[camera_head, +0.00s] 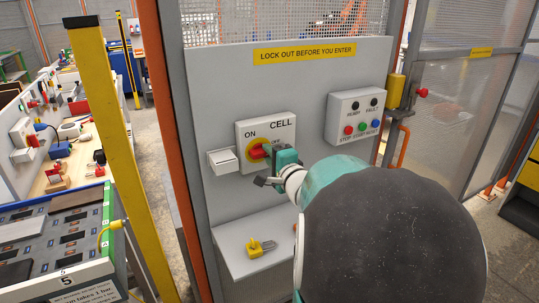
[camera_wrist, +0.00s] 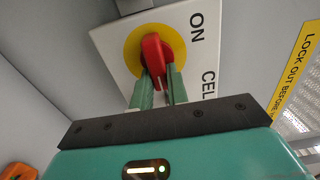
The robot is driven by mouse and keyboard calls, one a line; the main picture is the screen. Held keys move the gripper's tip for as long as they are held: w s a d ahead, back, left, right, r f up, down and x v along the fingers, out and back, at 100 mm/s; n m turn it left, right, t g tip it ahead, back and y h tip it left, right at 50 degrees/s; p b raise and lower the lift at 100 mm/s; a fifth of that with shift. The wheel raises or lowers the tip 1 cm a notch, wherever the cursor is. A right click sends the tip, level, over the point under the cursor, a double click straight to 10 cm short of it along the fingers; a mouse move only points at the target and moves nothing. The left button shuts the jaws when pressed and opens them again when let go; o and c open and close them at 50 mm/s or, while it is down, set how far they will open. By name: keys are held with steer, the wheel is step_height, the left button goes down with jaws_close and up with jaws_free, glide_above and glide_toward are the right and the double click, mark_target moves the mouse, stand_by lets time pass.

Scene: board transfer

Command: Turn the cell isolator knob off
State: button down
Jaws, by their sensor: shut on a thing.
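The cell isolator knob is a red handle (camera_head: 258,151) on a yellow disc, on a pale plate (camera_head: 285,128) marked CELL and ON. In the head view my gripper (camera_head: 270,153) reaches it from the right and hides part of the plate's lower lettering. In the wrist view the red knob (camera_wrist: 152,55) stands between the two green fingers of my gripper (camera_wrist: 158,75), which are shut on it. The knob's handle lies roughly level in the head view, and its exact setting is hard to tell.
A control box (camera_head: 356,116) with coloured buttons is right of the plate. A small white box (camera_head: 222,161) is at its left. A yellow padlock (camera_head: 260,247) lies on the grey shelf (camera_head: 232,236) below. A yellow post (camera_head: 112,130) and workbench stand at left.

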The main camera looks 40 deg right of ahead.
stand_by(0.3)
steer(key=c, duration=1.4)
jaws_free()
steer(key=shift+w, duration=0.15)
steer(key=shift+o, duration=0.2)
steer(key=shift+s, duration=0.25)
